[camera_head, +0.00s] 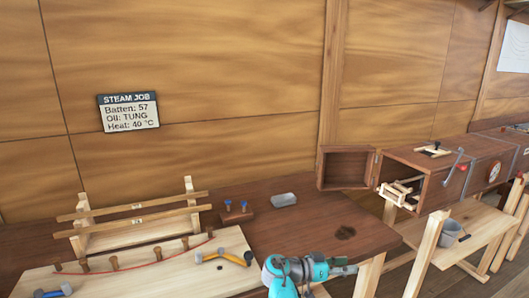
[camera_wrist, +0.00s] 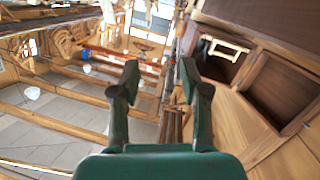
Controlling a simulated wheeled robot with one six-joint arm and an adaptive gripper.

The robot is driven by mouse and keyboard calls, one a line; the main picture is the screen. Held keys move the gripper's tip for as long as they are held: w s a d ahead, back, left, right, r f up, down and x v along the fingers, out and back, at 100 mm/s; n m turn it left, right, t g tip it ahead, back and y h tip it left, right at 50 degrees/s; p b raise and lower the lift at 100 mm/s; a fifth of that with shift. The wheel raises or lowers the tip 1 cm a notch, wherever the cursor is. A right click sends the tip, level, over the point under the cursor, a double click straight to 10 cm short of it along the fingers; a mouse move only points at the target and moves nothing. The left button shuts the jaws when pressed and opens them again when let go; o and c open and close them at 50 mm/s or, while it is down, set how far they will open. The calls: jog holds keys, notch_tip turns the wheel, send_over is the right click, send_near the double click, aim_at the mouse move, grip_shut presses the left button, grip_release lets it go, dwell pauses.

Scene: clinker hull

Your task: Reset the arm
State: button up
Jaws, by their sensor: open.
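My gripper (camera_wrist: 158,82) shows in the wrist view with its two green fingers apart and nothing between them. It points out over the room, with the floor and wooden beams beyond it. In the head view my teal and grey arm (camera_head: 290,272) shows at the bottom centre, by the front edge of the wooden bench (camera_head: 300,225). The gripper's fingers cannot be made out there.
A steam box (camera_head: 425,170) with its door (camera_head: 347,168) open stands at the right. A grey bucket (camera_head: 449,232) sits below it. A "STEAM JOB" sign (camera_head: 128,112) hangs on the wall.

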jog(key=s+d+f+n+t+y, duration=0.1)
jog(key=s+f+n+t+y, duration=0.15)
jog(key=s+f, duration=0.6)
jog(key=s+d+f+n+t+y, duration=0.1)
jog(key=s+f+n+y, duration=0.25)
jog(key=f, duration=0.95)
jog(key=s+a+f+n+t+y, duration=0.1)
jog(key=s+f+n+y, duration=0.15)
jog(key=s+f, duration=0.45)
jog(key=s+a+f+n+t+y, duration=0.1)
jog(key=s+a+f+n+y, duration=0.2)
jog(key=s, duration=0.8)
jog(key=s+a+r+n+t+y, duration=0.15)
jog(key=s+r, duration=0.25)
jog(key=s, duration=0.6)
jog(key=s+a+r+t+y, duration=0.1)
jog(key=s+a+r+y, duration=0.15)
jog(key=s, duration=0.65)
jog(key=s+r+t, duration=0.1)
jog(key=s+r, duration=0.5)
jog(key=r, duration=0.4)
jog(key=s+r+t, duration=0.2)
jog(key=s+r, duration=0.4)
jog(key=r, duration=0.5)
jog(key=shift+r+m, duration=0.2)
jog(key=shift+m, duration=0.2)
